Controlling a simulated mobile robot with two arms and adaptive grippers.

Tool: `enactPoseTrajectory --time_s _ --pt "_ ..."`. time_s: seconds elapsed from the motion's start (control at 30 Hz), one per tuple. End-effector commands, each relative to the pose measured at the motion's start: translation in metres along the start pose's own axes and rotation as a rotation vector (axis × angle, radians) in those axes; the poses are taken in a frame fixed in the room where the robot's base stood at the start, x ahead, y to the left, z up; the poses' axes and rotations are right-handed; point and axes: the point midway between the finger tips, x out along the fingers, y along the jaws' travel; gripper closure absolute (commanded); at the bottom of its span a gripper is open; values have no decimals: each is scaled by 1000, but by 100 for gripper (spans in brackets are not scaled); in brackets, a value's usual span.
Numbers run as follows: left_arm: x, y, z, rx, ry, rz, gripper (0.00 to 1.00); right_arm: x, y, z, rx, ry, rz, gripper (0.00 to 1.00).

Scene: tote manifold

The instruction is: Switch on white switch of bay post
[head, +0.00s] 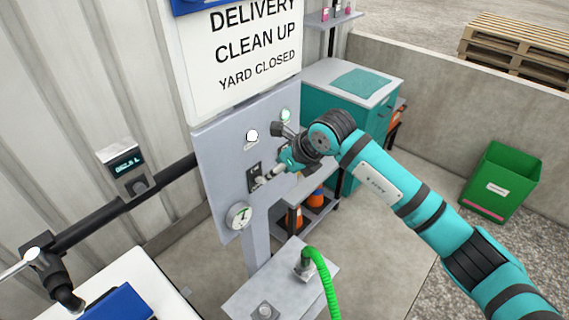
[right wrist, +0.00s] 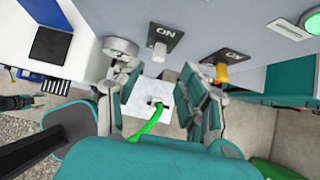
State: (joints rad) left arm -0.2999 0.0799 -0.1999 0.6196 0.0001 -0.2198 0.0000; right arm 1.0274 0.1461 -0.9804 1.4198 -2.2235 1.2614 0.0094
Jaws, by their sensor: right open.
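The bay post's grey panel (head: 219,160) stands below a sign in the head view. The white switch (right wrist: 159,50) is in the right wrist view, by an "ON" label; in the head view its black plate (head: 254,177) carries a pale lever. A yellow-orange switch (right wrist: 221,71) sits to its right in the wrist view. A round lamp (head: 251,136) looks white; another lamp (head: 285,114) glows green. My right gripper (head: 279,152) is close in front of the panel; its open, empty fingers (right wrist: 160,88) spread below the white switch in the wrist view. My left gripper is not visible.
A gauge (head: 239,215) sits low on the panel. A green hose (head: 324,275) rises from a grey box (head: 245,296) below. A dark pipe with a small display (head: 125,161) runs to the left. A teal cabinet (head: 325,113) stands behind my right arm.

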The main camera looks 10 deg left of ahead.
Motion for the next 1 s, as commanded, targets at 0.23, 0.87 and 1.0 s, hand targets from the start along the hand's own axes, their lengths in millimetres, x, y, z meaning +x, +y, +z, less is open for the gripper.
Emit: enactPoseTrajectory --time_s 0.23,0.87,1.0 --pt "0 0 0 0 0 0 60 -34 0 0 -1 0 0 58" --pt "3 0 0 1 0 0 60 -29 5 -6 32 -9 41 58" --pt "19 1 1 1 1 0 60 17 30 -31 260 -83 276 58"
